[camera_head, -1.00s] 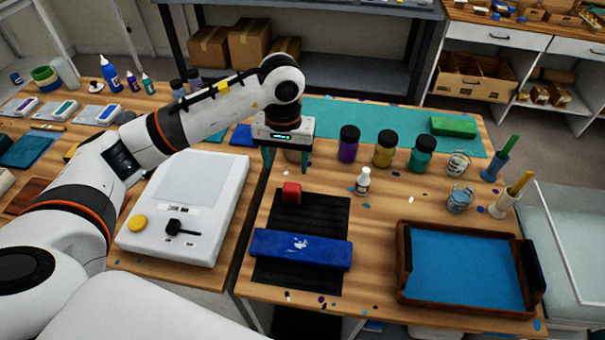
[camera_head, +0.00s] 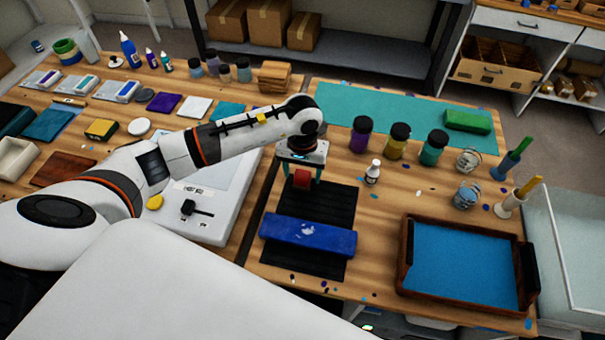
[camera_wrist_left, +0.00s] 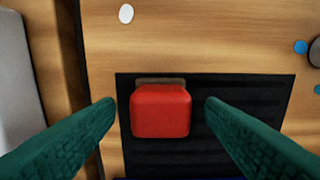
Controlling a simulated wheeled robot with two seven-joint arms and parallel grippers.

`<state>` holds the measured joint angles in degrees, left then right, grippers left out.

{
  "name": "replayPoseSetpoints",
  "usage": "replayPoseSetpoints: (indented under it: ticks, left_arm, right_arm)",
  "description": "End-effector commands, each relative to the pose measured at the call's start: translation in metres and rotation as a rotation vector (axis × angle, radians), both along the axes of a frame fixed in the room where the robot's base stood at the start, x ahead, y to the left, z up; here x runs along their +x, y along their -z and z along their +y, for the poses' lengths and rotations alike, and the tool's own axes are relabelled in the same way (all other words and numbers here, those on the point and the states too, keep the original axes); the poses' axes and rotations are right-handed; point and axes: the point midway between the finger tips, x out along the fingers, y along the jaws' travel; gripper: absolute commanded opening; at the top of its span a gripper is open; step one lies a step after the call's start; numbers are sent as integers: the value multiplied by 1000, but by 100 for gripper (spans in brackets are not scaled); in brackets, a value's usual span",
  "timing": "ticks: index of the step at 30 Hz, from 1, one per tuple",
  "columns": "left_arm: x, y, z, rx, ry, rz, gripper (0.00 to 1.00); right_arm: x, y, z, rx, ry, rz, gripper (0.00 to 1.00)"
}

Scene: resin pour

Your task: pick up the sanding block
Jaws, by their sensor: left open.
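A small red block (camera_head: 301,179), which I take as the sanding block, sits at the far end of the black ribbed mat (camera_head: 322,200). In the left wrist view the red block (camera_wrist_left: 160,111) shows a thin tan-brown strip along its far side. My left gripper (camera_head: 301,171) is open and points down over it. In the left wrist view its two green fingers (camera_wrist_left: 160,104) stand on either side of the block, with a gap showing on both sides. My right gripper is not in view.
A blue bar (camera_head: 308,234) lies across the mat. A small white bottle (camera_head: 373,172) and several dark-lidded jars (camera_head: 396,142) stand to the right. A white device (camera_head: 212,215) is to the left. A brown-framed tray (camera_head: 403,288) with a blue bottom is at the front right.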

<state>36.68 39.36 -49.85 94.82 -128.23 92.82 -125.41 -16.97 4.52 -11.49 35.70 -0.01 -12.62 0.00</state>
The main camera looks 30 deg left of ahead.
Motion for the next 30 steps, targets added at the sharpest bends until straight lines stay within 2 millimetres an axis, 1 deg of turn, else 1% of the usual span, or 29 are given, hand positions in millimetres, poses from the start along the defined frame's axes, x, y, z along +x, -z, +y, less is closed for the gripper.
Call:
replayPoseSetpoints:
  ticks: [3, 10, 11, 12, 19, 26, 29, 30]
  left_arm:
    - [0, 9, -1, -1, 1, 1, 64]
    - [0, 11, 0, 0, 2, -1, 64]
    - [0, 11, 0, 0, 1, -1, 60]
    - [0, 11, 0, 0, 1, -1, 54]
    - [0, 11, 0, 0, 1, -1, 16]
    - [0, 10, 0, 0, 1, -2, 15]
    - [1, 4, 0, 0, 1, -4, 15]
    - [2, -1, 0, 0, 0, -4, 15]
  right_arm:
    - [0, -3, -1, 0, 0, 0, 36]
    - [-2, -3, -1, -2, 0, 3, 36]
    - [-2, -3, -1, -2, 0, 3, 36]
    - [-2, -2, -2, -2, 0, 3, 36]
    - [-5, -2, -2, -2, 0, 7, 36]
    - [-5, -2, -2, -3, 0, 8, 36]
    - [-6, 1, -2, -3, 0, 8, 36]
    - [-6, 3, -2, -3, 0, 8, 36]
